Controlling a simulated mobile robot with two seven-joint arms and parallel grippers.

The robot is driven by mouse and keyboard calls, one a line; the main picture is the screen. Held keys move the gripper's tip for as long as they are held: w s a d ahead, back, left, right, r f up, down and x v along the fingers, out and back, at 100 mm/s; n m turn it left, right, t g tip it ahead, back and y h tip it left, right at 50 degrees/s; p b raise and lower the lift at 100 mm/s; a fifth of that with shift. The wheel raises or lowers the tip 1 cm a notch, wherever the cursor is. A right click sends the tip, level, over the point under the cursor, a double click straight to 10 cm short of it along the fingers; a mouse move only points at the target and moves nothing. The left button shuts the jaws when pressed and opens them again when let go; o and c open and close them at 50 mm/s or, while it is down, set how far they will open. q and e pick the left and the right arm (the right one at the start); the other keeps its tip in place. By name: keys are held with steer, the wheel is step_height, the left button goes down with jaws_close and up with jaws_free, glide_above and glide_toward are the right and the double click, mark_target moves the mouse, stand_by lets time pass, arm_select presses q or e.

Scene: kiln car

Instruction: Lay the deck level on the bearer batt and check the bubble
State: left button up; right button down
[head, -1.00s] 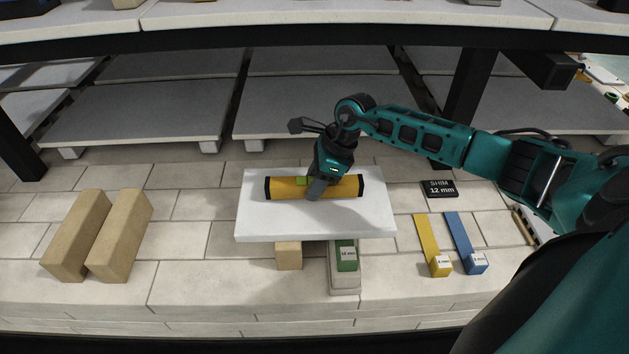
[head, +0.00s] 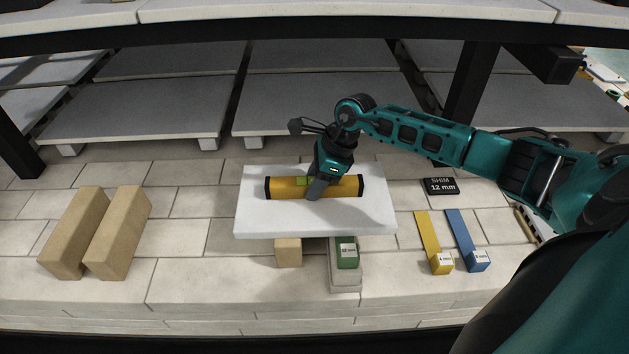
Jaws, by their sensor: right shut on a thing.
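The deck level (head: 343,188) is a yellow bar with black end caps and a green bubble window (head: 304,181). It lies lengthwise left to right on top of the white bearer batt (head: 265,222). My right gripper (head: 316,188) comes down over the middle of the level and is shut on it. The fingers cover part of the level beside the window, and the bubble is too small to read. The batt rests on a tan block (head: 288,253) and a grey support with a green 12 mm shim (head: 347,253) under its front edge. My left gripper is not in view.
Two tan props (head: 119,232) lie at the left on the brick deck. A yellow shim (head: 434,243), a blue shim (head: 467,241) and a black "SHIM 12 mm" plate (head: 440,187) lie to the right. Grey shelves (head: 140,120) and dark posts stand behind.

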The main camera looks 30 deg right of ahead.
steer(key=c, duration=0.6)
jaws_free()
steer(key=shift+o, duration=0.2)
arm_select(q)
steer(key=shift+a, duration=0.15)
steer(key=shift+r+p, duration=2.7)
steer(key=shift+p, duration=0.05)
arm_select(e)
steer(key=shift+v, duration=4)
steer(key=shift+d+r, duration=0.25)
steer(key=shift+r, duration=0.3)
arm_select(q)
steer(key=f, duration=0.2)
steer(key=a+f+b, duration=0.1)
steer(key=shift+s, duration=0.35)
arm_select(e)
steer(key=s+d, duration=0.6)
steer(key=d, duration=0.4)
steer(key=shift+s, duration=0.25)
steer(key=shift+d, duration=0.1)
